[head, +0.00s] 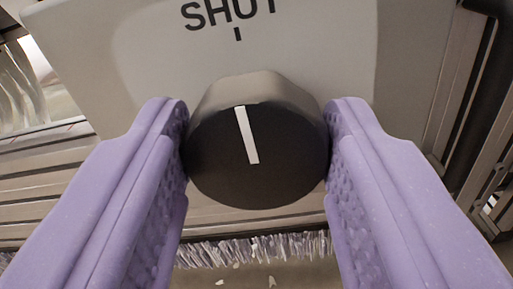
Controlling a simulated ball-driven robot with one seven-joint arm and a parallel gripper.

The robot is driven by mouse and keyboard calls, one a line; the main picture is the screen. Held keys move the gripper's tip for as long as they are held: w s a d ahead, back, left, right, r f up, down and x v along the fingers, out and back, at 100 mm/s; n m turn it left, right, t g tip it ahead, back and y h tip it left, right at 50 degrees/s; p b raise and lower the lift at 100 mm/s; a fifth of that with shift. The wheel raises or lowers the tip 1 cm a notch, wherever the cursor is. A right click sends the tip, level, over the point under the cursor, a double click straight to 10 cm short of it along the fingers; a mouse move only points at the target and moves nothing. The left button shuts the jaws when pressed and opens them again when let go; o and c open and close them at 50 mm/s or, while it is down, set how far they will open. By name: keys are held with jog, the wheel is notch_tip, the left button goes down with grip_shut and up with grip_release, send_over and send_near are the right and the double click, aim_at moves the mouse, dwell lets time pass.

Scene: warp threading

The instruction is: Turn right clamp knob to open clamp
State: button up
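The clamp knob (215,160) is a dark round knob with a white pointer line, in the middle of the head view. Its pointer stands near the SHUT mark, leaning slightly to the left at the top. The knob sits on a pale grey plate (110,50) with the word SHUT printed above it. My gripper (257,150) has its two purple fingers on either side of the knob, and their inner pads appear to touch its sides. No OPEN label is visible in this view.
Grey metal rails (40,180) run behind and below the plate. A fringe of pale threads (260,248) hangs below the knob. Pale strands (15,85) show at the upper left. A dark metal frame (475,110) stands at the right edge.

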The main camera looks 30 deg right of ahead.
jog(key=shift+n, duration=0.4)
jog(key=n, duration=0.4)
jog(key=shift+a+n, duration=0.1)
jog(key=shift+n, duration=0.2)
jog(key=n, duration=0.5)
jog(key=shift+w+a+f, duration=0.1)
jog(key=n, duration=0.6)
jog(key=shift+f, duration=0.1)
jog(key=n, duration=0.5)
jog(key=shift+f, duration=0.1)
jog(key=shift+n, duration=0.4)
jog(key=o, duration=1.1)
jog(key=shift+c, duration=0.2)
